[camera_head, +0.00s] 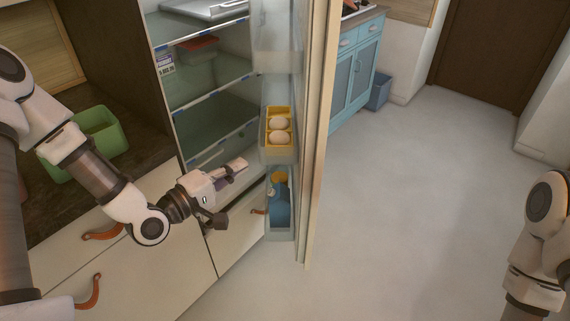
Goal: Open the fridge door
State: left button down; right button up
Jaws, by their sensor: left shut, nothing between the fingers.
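The fridge (215,105) stands open in the upper middle, with glass shelves inside. Its door (316,140) is swung out toward me and seen nearly edge-on; its inner bins face left. My left gripper (240,168) is at the front of the fridge opening, left of the door bins, shut with nothing in it. It appears on the inner side of the door; I cannot tell whether it touches anything. The door's outer face and handle are hidden. My right arm (540,240) shows at the right edge, and its gripper is out of view.
A door bin holds eggs (279,131); a lower one holds a blue bottle (279,205). A green container (95,135) sits on the left counter above drawers with leather pulls (100,234). Blue cabinets (355,75) and a bin (379,92) stand behind. The floor right of the door is clear.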

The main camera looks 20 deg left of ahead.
pick_arm(q)
jog(key=w+d+p, duration=0.1)
jog(key=w+d, duration=0.7)
jog(key=w, duration=0.2)
jog(key=shift+w+d+r, duration=0.15)
jog(key=shift+d+r, duration=0.05)
jog(key=shift+r, duration=0.25)
jog(key=shift+d, duration=0.15)
